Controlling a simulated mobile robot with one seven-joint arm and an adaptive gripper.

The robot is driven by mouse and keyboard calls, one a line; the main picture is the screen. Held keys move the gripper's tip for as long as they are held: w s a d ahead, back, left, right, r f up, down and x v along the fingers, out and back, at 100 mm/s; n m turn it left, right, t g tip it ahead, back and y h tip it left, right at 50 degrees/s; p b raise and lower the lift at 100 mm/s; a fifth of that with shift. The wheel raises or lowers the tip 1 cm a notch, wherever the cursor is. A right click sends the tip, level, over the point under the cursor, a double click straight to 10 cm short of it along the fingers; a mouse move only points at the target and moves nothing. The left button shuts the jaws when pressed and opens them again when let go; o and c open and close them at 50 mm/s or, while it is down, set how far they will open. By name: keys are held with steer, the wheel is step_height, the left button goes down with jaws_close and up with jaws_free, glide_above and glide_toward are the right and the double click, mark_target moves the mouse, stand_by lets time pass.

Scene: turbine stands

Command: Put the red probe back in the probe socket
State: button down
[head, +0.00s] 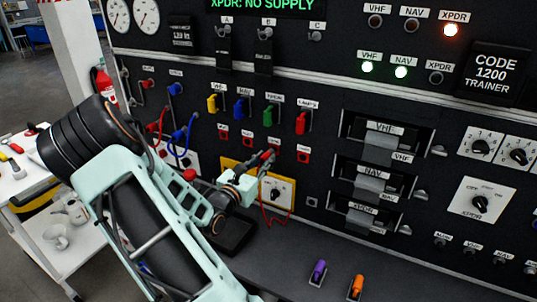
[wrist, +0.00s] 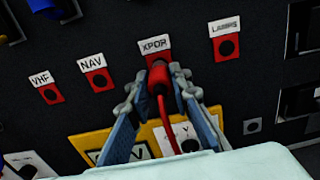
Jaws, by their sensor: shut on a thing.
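My gripper (head: 262,163) is shut on the red probe (head: 267,155) in front of the black panel. In the wrist view the probe (wrist: 160,78) stands between the two fingers (wrist: 162,90), with its red cable (wrist: 168,125) hanging down. Its tip points at the panel just below the XPDR label (wrist: 155,45), covering most of the red test point there; I cannot tell whether it is inserted. A small unlabelled grey socket (wrist: 252,126) is lower right in the wrist view and also shows in the head view (head: 312,202). No socket is marked as the probe's.
Red VHF (wrist: 51,94), NAV (wrist: 99,80) and LAMPS (wrist: 226,46) test points flank the probe. A yellow-framed dial unit (head: 277,190) lies below. Coloured switches (head: 240,107) project above. Purple (head: 318,270) and orange (head: 356,285) handled items stand on the ledge.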

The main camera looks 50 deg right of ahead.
steer(key=shift+p+v, duration=0.3)
steer(key=shift+v, duration=1.15)
